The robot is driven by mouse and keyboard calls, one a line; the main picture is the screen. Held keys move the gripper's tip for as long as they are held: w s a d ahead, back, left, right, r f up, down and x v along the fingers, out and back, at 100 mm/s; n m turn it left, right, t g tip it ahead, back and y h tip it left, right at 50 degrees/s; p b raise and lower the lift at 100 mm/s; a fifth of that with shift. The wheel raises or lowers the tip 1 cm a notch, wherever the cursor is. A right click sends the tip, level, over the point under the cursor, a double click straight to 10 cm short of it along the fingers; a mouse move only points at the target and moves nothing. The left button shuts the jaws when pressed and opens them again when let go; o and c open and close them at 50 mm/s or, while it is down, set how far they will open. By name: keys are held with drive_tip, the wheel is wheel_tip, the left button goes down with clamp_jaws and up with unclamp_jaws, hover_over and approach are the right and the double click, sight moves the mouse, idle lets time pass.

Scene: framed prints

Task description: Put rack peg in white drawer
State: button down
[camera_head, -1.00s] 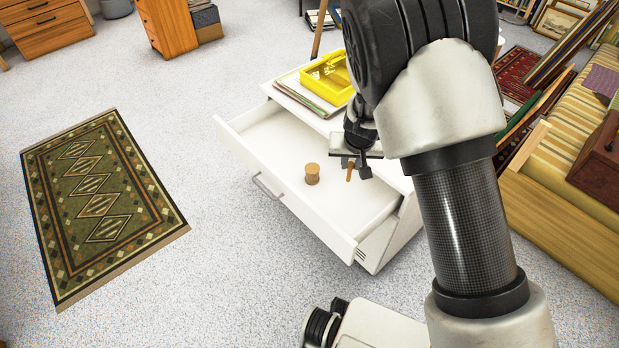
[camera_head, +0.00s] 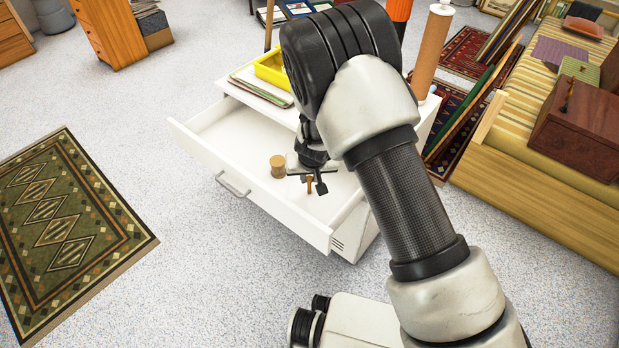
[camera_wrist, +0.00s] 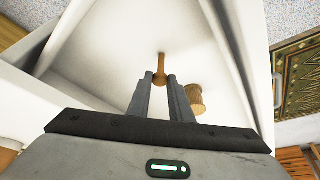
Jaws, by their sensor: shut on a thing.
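The white drawer (camera_head: 237,135) is pulled open from a white cabinet, and its floor also shows in the wrist view (camera_wrist: 110,55). My gripper (camera_head: 312,184) is over the open drawer, on its right side in the head view. It is shut on a small brown wooden rack peg (camera_head: 309,185). In the wrist view the peg (camera_wrist: 160,66) sticks out beyond the fingertips of my gripper (camera_wrist: 160,82), above the drawer floor. Whether the peg touches the floor I cannot tell.
A wooden spool-like piece (camera_head: 278,167) stands in the drawer beside my gripper. A yellow tray (camera_head: 271,69) and papers lie on the cabinet top. The drawer's front wall (camera_head: 285,222) is near. A striped bench (camera_head: 520,165) stands right. Open floor lies left, beside a green rug (camera_head: 65,225).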

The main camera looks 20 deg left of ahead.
drive_tip(key=shift+f, duration=0.1)
drive_tip(key=c, duration=2)
unclamp_jaws()
drive_tip(key=shift+f, duration=0.1)
drive_tip(key=shift+c, duration=0.2)
drive_tip(key=o, duration=0.4)
